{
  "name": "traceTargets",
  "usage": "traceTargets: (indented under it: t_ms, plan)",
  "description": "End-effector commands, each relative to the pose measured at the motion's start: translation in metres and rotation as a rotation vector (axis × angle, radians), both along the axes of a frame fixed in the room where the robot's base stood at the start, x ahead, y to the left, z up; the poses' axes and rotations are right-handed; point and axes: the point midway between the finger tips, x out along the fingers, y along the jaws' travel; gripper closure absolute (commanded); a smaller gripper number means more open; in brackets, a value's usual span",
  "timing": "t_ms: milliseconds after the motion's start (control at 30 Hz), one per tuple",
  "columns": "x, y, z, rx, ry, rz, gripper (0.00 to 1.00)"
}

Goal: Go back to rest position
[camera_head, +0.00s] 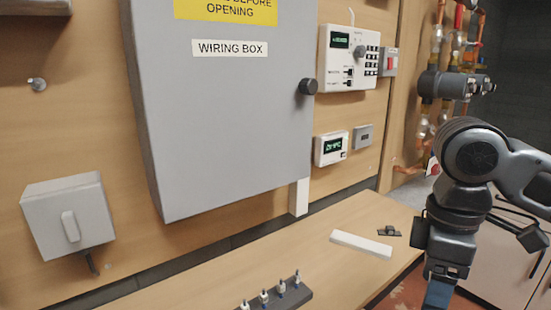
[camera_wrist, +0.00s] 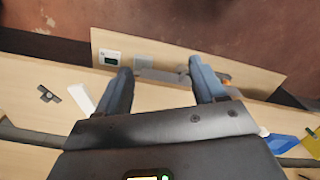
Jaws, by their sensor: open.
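My gripper (camera_wrist: 158,75) shows in the wrist view with its two blue-grey fingers spread apart. Nothing is between the fingertips. In the head view my arm stands at the right, pointing down, and a blue finger (camera_head: 438,295) is cut off by the lower edge. The gripper is off to the right of the wooden bench top (camera_head: 340,275), apart from the wiring box. The grey wiring box (camera_head: 220,120) hangs on the wooden wall with its door shut and a black knob (camera_head: 308,87) at its right edge.
On the bench lie a white bar (camera_head: 361,244), a small black part (camera_head: 389,231) and a dark rack (camera_head: 277,298) with several upright pins. The wall carries a control panel (camera_head: 348,58), a small display (camera_head: 331,148) and a grey switch box (camera_head: 69,215). Pipes (camera_head: 437,45) stand behind my arm.

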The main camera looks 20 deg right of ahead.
Motion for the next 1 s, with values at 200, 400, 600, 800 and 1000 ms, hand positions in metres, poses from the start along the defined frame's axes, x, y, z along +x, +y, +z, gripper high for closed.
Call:
traceTargets:
  t_ms: [200, 400, 600, 800, 1000]
  plan:
    - [0.020, 0.048, -0.002, 0.141, -0.104, 0.021, 0.31]
    - [0.044, 0.111, 0.004, 0.343, -0.240, 0.030, 0.31]
    - [0.069, 0.192, 0.027, 0.646, -0.427, -0.006, 0.31]
    - [0.083, 0.246, 0.055, 0.923, -0.590, -0.108, 0.31]
    - [0.088, 0.272, 0.072, 1.144, -0.723, -0.269, 0.31]
